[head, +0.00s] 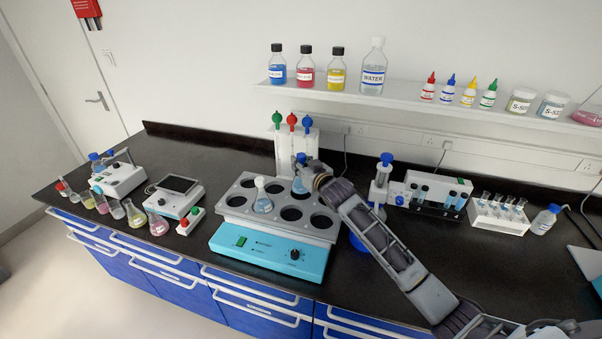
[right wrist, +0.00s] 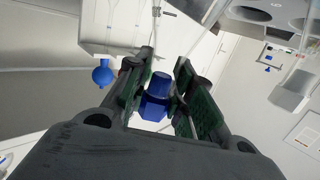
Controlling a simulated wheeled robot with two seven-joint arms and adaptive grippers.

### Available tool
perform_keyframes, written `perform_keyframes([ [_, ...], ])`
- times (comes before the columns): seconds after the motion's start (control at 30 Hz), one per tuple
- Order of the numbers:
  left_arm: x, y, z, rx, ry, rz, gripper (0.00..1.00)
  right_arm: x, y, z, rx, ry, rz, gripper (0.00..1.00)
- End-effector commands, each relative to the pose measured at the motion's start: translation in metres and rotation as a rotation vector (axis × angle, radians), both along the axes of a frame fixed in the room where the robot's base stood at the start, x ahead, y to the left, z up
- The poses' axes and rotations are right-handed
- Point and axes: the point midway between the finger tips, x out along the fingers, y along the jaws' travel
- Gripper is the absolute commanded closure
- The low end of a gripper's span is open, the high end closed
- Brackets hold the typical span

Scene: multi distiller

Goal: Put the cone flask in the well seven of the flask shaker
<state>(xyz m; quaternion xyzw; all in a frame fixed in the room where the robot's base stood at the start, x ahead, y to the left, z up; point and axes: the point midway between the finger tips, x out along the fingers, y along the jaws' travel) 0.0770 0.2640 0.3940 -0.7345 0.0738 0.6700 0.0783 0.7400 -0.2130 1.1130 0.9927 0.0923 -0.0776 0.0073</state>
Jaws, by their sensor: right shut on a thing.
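The flask shaker (head: 270,250) stands mid-bench, a turquoise box with a grey top holding two rows of round wells. A cone flask (head: 299,186) with blue liquid is at the third well from the left in the back row. My right gripper (head: 305,162) is shut on its blue stopper, which shows between the fingers in the right wrist view (right wrist: 155,97). I cannot tell whether the flask rests in the well or hangs just above it. My left gripper is out of view.
Several flasks (head: 132,214) and a small instrument (head: 174,195) are to the left. A shelf (head: 400,97) with bottles is above.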

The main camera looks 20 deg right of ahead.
Motion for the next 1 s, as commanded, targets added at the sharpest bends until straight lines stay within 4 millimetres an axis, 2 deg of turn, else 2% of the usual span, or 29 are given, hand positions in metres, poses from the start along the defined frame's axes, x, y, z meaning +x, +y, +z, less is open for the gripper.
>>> perform_keyframes([
  [0.27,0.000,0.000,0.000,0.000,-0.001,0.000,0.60,0.000,0.000,0.000,0.000,-0.001,0.000,1.00],
  [0.7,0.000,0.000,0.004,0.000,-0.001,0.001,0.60,0.000,0.000,-0.035,0.000,0.000,0.000,1.00],
  [1.0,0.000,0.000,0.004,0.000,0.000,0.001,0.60,0.000,0.000,-0.037,-0.001,-0.001,0.001,1.00],
])
